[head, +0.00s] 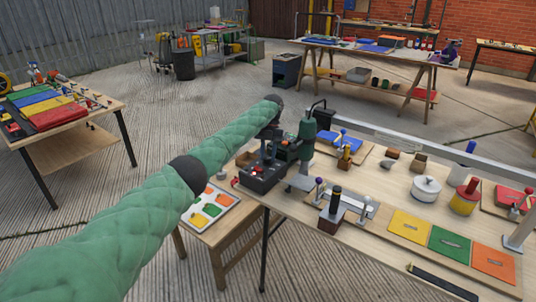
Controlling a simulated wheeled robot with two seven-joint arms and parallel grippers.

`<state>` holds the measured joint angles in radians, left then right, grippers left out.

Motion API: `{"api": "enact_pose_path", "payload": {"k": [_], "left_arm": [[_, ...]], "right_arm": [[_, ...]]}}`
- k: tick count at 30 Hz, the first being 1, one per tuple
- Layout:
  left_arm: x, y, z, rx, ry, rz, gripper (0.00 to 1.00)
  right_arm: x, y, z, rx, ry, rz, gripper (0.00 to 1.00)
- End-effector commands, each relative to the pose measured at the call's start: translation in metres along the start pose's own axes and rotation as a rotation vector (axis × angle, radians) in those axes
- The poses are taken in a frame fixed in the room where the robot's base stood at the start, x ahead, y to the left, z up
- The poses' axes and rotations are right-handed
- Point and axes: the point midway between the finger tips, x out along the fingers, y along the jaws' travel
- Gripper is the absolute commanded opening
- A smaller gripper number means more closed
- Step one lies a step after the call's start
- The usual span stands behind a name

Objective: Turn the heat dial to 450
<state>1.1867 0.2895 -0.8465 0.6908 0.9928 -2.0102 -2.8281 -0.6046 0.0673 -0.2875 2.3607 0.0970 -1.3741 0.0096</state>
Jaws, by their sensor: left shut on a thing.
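My left arm reaches in from the left, and my left gripper (268,150) points down over a dark bench unit (262,178) at the workbench's near left corner. The gripper is shut on a small part there, seemingly the heat dial, which the gripper hides. The dial's marks and setting cannot be read. A green and black tool (308,128) stands upright just right of the gripper. My right gripper is not in view.
The workbench (385,215) holds a white lidded pot (426,188), a red and yellow can (465,198), a black-topped post (335,200) and yellow, green and orange panels (450,243). A low side table with a coloured tray (211,207) stands near left.

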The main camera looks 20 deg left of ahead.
Motion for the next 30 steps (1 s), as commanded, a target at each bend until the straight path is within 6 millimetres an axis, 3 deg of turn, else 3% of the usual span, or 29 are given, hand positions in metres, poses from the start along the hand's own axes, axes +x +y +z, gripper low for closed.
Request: {"api": "enact_pose_path", "payload": {"k": [4, 5, 8, 19, 30], "left_arm": [[0.000, 0.000, 0.000, -0.001, -0.001, 0.000, 0.07], [0.000, 0.000, 0.000, -0.001, -0.001, 0.000, 0.34], [0.000, 0.000, 0.000, -0.001, -0.001, 0.000, 0.51], [-0.005, 0.000, 0.000, -0.001, -0.001, 0.000, 0.51], [-0.053, -0.001, 0.000, -0.002, -0.002, 0.000, 0.51]], "right_arm": [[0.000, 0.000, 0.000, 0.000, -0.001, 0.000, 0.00], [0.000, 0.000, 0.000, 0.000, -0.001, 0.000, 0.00], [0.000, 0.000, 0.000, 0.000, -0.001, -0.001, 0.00], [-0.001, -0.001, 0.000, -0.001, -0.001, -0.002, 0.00], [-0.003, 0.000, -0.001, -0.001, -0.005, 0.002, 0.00]]}}
